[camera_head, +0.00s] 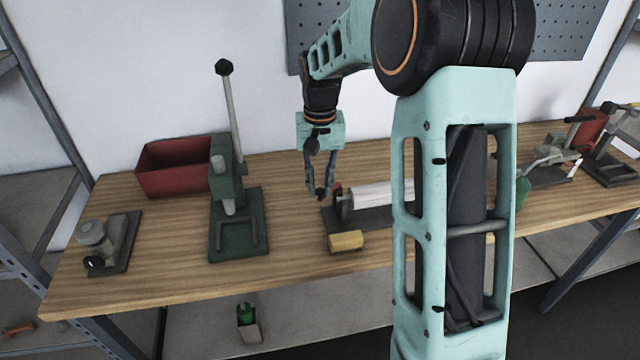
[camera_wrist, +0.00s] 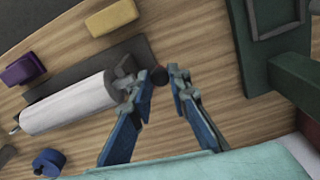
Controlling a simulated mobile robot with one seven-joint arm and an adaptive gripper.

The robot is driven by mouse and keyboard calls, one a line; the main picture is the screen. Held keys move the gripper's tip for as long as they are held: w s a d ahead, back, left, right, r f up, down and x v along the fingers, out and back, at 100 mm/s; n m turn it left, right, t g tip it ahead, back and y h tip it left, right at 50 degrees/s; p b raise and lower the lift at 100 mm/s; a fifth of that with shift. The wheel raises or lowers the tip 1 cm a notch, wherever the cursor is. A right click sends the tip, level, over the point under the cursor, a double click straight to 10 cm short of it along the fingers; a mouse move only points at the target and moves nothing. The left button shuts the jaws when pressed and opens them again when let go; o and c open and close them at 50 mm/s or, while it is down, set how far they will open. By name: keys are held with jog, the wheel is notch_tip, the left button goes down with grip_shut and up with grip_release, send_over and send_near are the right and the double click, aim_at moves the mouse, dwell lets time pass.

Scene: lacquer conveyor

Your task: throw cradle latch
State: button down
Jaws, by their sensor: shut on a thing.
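The cradle's dark base (camera_head: 345,222) lies on the wooden bench and bears a white roller (camera_head: 372,194). My arm hides its right part in the head view. In the wrist view the white roller (camera_wrist: 70,103) lies beside the dark base plate (camera_wrist: 85,72). A grey end fitting (camera_wrist: 124,82) sits at the roller's near end, with a dark round latch knob (camera_wrist: 159,75) beside it. My gripper (camera_head: 321,192) points down at the cradle's left end. In the wrist view my gripper (camera_wrist: 165,80) is shut on the knob between its fingertips; the latch arm is mostly hidden.
A yellow block (camera_head: 345,241) lies in front of the cradle. A green press (camera_head: 225,195) with a tall lever stands left, before a red bin (camera_head: 172,180). A purple block (camera_wrist: 23,69) and a blue piece (camera_wrist: 48,162) flank the roller. Bare bench lies between press and cradle.

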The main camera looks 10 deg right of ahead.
jog(key=shift+w, duration=0.1)
jog(key=shift+w+a+m+p, duration=0.3)
jog(key=shift+w+m, duration=0.3)
jog(key=shift+m, duration=0.55)
jog(key=shift+w+a+m+p, duration=0.2)
jog(key=shift+w+m, duration=0.4)
jog(key=shift+m, duration=0.55)
jog(key=c, duration=1.8)
grip_release()
notch_tip(320, 180, up, 12)
jog(key=shift+r, duration=0.1)
